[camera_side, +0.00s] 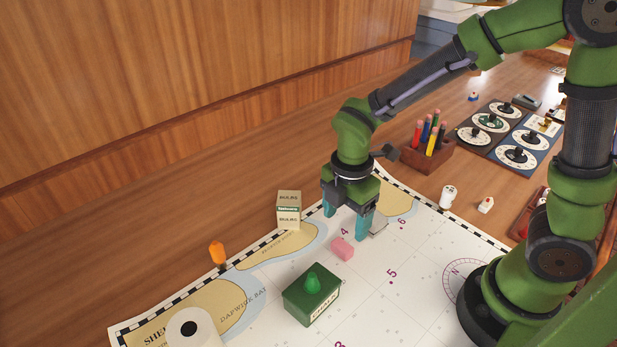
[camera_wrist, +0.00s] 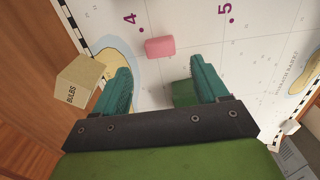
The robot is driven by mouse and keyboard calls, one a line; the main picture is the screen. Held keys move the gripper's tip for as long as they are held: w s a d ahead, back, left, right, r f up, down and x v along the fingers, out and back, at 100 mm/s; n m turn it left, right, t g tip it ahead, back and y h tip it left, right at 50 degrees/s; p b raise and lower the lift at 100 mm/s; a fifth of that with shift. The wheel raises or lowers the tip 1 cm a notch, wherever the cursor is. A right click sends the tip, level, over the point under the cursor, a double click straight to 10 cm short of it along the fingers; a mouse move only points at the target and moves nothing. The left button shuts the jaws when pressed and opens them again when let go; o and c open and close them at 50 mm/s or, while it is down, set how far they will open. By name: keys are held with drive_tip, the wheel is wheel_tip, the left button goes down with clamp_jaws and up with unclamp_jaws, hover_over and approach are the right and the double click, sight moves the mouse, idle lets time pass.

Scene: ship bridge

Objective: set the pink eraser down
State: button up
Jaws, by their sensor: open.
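The pink eraser (camera_side: 343,248) rests on the white sea chart (camera_side: 420,262), near the printed number 4. In the wrist view, the eraser (camera_wrist: 160,46) lies a little beyond my fingertips, apart from both fingers. My gripper (camera_side: 346,226) is open and empty, pointing down close to the eraser, on its far side from the side camera. The wrist view shows both teal fingers of my gripper (camera_wrist: 162,66) spread wide, with nothing held between them.
A green box with a cone-shaped knob (camera_side: 312,295) stands on the chart in front of the eraser. A bulbs box (camera_side: 289,210) is to the left. An orange-handled tool (camera_side: 217,254) and a wooden pencil holder (camera_side: 427,154) stand farther off. Bare chart lies right of the eraser.

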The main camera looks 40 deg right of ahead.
drive_tip(key=s+d+r+m+t+y, duration=0.1)
drive_tip(key=s+d+r+m+t, duration=0.2)
drive_tip(key=r+m, duration=0.5)
drive_tip(key=s+d+r+m+t+y, duration=0.1)
drive_tip(key=s+d+r+m+t, duration=0.3)
drive_tip(key=r+m, duration=0.4)
drive_tip(key=m, duration=0.6)
drive_tip(key=shift+d+r, duration=0.2)
